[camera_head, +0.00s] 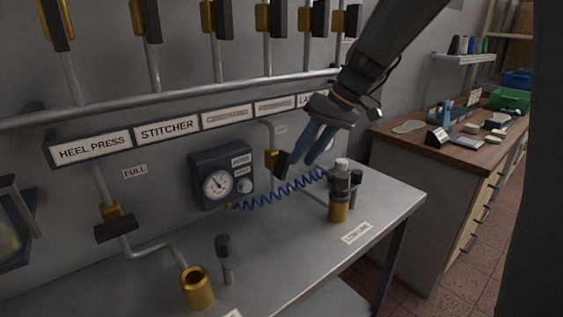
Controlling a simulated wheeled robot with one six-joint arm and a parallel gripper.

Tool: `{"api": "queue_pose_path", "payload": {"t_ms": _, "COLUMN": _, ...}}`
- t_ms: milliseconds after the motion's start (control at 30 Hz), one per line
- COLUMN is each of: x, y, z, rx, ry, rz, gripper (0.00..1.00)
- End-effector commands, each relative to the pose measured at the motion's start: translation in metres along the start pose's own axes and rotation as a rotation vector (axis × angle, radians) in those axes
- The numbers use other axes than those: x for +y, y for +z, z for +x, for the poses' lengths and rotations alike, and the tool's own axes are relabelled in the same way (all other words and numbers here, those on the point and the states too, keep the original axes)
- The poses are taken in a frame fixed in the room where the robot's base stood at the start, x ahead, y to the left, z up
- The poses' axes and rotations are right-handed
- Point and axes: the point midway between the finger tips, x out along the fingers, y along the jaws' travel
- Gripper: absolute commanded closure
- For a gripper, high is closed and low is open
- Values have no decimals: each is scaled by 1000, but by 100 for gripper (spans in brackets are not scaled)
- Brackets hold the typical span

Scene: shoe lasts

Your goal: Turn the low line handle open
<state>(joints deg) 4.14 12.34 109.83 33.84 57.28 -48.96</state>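The low line handle (283,164) is a black lever on a brass valve (270,160), on a grey pipe against the back wall. A small label (280,129), too small to read surely, is above it. My gripper (302,158) reaches down from the upper right. Its two blue fingers are spread with a gap between them and nothing visibly held. The left fingertip is at the handle's right edge in the picture; I cannot tell whether they touch. The right finger is clear of it. The finger partly overlaps the handle's upper right. A LOW LINE label (355,233) is on the bench top.
A brass coupling (338,211) with a plugged-in fitting stands on the bench below my gripper. A blue coiled hose (280,194) runs to the gauge box (222,178). At left are another black handle (117,228), marked FULL, and an empty brass socket (197,289).

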Motion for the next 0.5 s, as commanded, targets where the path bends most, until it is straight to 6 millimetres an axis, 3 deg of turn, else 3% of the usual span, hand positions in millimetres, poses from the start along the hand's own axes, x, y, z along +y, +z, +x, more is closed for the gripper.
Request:
{"api": "queue_pose_path", "payload": {"t_ms": 167, "x": -5, "y": -19, "z": -2, "rx": 28, "ry": -34, "rz": -53, "gripper": 67}}
{"api": "queue_pose_path", "payload": {"t_ms": 500, "x": -13, "y": -20, "z": 47, "rx": 23, "ry": -39, "rz": -61, "gripper": 67}}
